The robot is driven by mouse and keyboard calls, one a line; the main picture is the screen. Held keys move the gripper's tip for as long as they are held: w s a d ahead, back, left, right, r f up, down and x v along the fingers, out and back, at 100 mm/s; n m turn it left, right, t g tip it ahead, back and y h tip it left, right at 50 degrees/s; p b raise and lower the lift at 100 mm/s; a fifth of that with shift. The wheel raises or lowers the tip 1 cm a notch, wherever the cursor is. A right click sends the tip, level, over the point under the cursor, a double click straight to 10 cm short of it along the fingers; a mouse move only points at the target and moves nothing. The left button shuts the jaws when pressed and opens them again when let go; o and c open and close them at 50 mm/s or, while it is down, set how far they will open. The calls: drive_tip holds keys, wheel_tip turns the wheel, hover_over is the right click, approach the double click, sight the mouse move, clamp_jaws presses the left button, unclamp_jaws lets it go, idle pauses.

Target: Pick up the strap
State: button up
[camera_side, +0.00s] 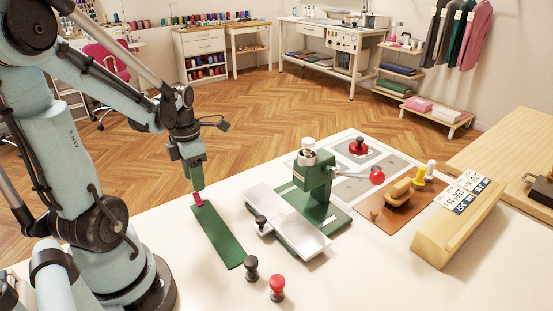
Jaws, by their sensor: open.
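A long, flat dark green strip (219,240), which looks like the strap, lies on the white table to the left of the green press. My gripper (197,190) points down over the far end of this strip, very close to it. Its jaws are open, though the gap between the fingers is hard to make out from this side. A small red piece (198,200) shows right at the fingertips. I cannot tell whether it belongs to the gripper or to the strip's end, or whether the fingers touch the strip.
A green press (318,185) with a metal plate stands right of the strip. A black-knobbed stamp (251,268) and a red-knobbed one (277,288) stand near the strip's front end. A brown mat (385,217) with tools and a wooden block (452,235) are farther right.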

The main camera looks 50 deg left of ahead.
drive_tip(key=shift+w+a+f, duration=0.1)
drive_tip(key=shift+a+f, duration=0.05)
drive_tip(key=shift+f, duration=0.5)
drive_tip(key=shift+w+a+f, duration=0.1)
drive_tip(key=shift+f, duration=1.65)
clamp_jaws()
